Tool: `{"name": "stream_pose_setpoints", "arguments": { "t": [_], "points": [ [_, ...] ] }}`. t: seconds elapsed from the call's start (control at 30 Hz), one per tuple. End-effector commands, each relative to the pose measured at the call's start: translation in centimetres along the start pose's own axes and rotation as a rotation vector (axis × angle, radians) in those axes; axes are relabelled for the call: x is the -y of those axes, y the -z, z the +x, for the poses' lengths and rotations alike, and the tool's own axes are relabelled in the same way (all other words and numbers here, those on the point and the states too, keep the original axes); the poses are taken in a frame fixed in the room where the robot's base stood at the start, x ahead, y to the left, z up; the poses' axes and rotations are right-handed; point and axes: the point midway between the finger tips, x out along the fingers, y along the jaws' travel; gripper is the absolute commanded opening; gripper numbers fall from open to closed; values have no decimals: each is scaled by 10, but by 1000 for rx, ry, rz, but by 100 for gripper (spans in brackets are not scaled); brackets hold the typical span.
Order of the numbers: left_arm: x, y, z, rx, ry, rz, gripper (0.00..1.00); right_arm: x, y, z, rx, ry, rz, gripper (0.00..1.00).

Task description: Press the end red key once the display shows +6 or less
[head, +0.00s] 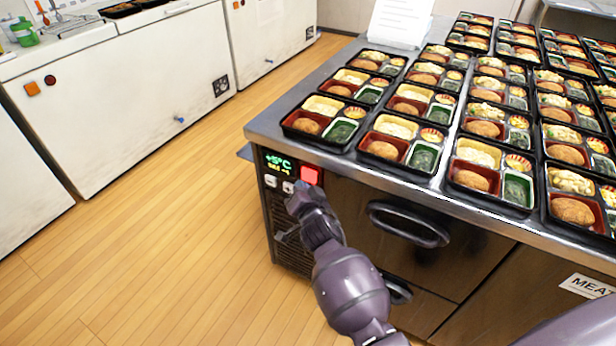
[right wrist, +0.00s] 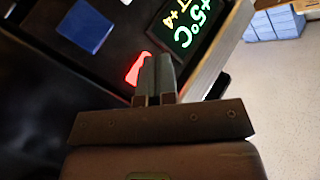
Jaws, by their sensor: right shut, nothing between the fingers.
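The green display (head: 277,163) on the counter's front left corner reads +5°C, with a smaller line below it; it also shows in the right wrist view (right wrist: 183,22). The red key (head: 311,175) sits at the right end of the panel and looks bright. Two pale keys (head: 271,181) are to its left, partly near my gripper. My right gripper (head: 297,192) is shut and empty, its tips just below the red key. In the right wrist view the fingertips (right wrist: 157,60) overlap the edge of the red key (right wrist: 136,72); I cannot tell whether they touch it. My left gripper is not in view.
Several bento trays (head: 320,121) fill the steel counter top (head: 262,126) above the panel. A drawer handle (head: 408,224) sticks out right of my forearm. A paper stand (head: 400,22) is at the back. The wooden floor (head: 150,235) to the left is clear.

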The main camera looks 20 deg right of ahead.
Motion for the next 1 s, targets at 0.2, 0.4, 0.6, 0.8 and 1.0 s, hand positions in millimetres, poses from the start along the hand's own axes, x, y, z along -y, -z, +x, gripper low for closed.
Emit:
{"name": "stream_pose_setpoints", "arguments": {
  "t": [0.2, 0.4, 0.6, 0.8, 1.0],
  "points": [
    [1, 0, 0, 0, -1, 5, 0, 0, 1, 1, 0, 0, 0, 0],
    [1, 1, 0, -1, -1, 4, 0, -3, 4, 5, -1, 0, 0, 0],
    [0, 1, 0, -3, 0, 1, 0, -5, 4, 6, 0, 0, 0, 0],
    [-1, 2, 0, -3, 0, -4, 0, -4, 4, 6, 0, 0, 0, 0],
    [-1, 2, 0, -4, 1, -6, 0, -5, 5, 7, 0, 0, -1, 0]
  ]
}}
